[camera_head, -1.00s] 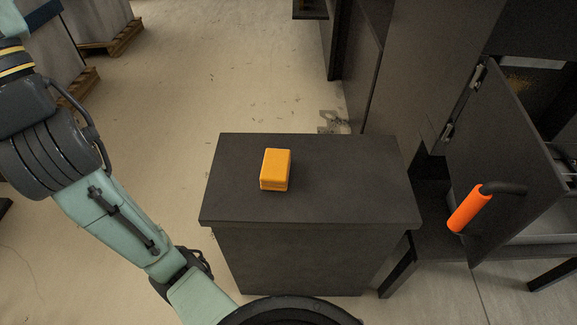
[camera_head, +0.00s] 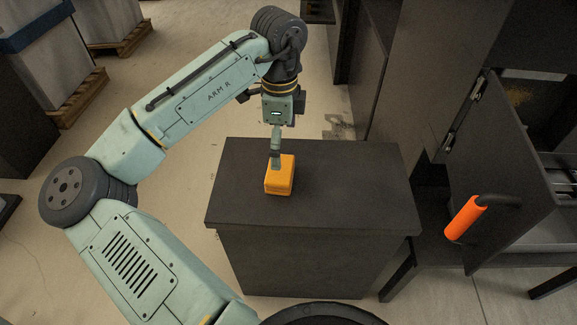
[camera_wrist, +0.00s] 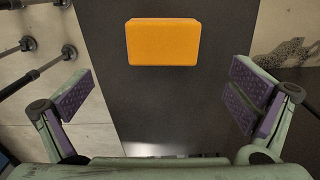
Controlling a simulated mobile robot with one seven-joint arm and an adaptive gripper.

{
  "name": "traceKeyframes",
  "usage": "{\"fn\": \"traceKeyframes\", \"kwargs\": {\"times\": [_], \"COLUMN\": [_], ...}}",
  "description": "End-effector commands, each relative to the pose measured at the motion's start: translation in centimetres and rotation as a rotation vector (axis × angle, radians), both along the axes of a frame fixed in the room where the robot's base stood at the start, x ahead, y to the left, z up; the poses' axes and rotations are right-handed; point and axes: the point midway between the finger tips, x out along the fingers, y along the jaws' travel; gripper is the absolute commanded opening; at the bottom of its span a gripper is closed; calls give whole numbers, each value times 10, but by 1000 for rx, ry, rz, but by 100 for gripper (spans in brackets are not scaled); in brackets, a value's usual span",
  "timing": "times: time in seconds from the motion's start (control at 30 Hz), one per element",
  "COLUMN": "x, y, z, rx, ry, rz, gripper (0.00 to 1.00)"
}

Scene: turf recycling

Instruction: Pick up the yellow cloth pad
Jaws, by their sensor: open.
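The yellow cloth pad (camera_head: 280,181) is an orange-yellow block lying on top of a dark cabinet (camera_head: 350,190). In the wrist view the pad (camera_wrist: 163,42) lies at the top middle, beyond the fingertips and between their lines. My gripper (camera_head: 276,158) points down at the pad in the head view and overlaps its far edge there. In the wrist view my gripper (camera_wrist: 158,95) is wide open, with purple finger pads apart on both sides and nothing between them. I cannot tell the exact height of the fingers above the pad.
An open dark cabinet door (camera_head: 500,170) with an orange handle (camera_head: 465,218) stands at the right. A tall dark cabinet (camera_head: 400,80) rises behind. The cabinet top around the pad is bare. Pallets (camera_head: 75,98) with boxes stand at the far left.

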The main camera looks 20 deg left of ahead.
Motion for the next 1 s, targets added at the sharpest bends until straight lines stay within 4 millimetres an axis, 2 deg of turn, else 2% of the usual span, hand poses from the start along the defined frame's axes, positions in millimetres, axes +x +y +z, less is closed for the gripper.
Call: {"fn": "traceKeyframes", "kwargs": {"times": [0.2, 0.43, 0.7, 1.0], "x": [0, 1, 2, 2], "y": [0, 1, 4, 4], "z": [-35, -52, -90, -96], "rx": [-1, -1, -2, -3], "ry": [-2, -5, -6, -8], "rz": [0, 1, 0, 0], "gripper": [100, 100, 100, 100]}}
